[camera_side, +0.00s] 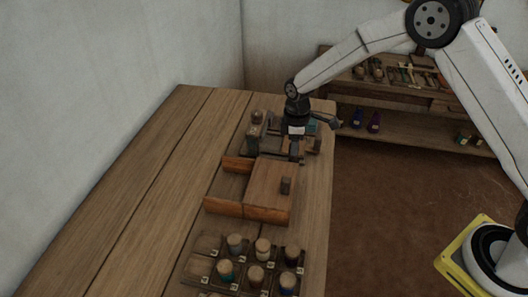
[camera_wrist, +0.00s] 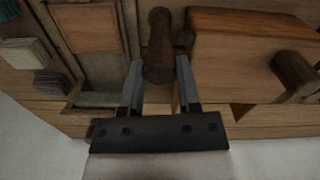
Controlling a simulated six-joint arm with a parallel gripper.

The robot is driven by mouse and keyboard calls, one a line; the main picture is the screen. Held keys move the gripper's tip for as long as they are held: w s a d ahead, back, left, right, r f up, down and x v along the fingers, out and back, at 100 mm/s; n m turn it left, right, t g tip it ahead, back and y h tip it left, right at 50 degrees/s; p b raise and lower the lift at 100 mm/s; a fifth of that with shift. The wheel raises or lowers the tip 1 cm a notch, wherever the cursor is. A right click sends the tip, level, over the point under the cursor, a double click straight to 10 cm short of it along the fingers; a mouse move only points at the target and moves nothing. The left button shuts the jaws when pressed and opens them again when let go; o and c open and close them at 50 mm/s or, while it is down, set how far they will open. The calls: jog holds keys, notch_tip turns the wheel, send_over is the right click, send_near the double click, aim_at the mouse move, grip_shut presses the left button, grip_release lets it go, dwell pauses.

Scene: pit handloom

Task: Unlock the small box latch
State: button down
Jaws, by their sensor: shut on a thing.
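The small wooden box (camera_side: 262,184) sits on the table, with a flat lid over its right part and an open compartment (camera_side: 228,186) at its left. A dark knob (camera_side: 285,186) stands on the lid; it also shows in the wrist view (camera_wrist: 293,72). In the wrist view, a dark round wooden peg (camera_wrist: 160,48), seemingly the latch, stands beside the box's edge (camera_wrist: 235,50). My gripper (camera_wrist: 160,72) is shut on this peg, one finger on each side. In the side view my gripper (camera_side: 296,156) is at the box's far edge and hides the peg.
A dark tray (camera_side: 258,146) with blocks and pegs lies just beyond the box. A rack of several capped bottles (camera_side: 255,268) stands nearer the camera. The left side of the table (camera_side: 130,180) is clear. A shelf (camera_side: 430,138) holds tools behind.

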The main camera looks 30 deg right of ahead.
jog(key=m, duration=1.2)
jog(key=shift+m, duration=2.1)
jog(key=shift+c, duration=1.6)
grip_release()
jog(key=shift+r, duration=0.15)
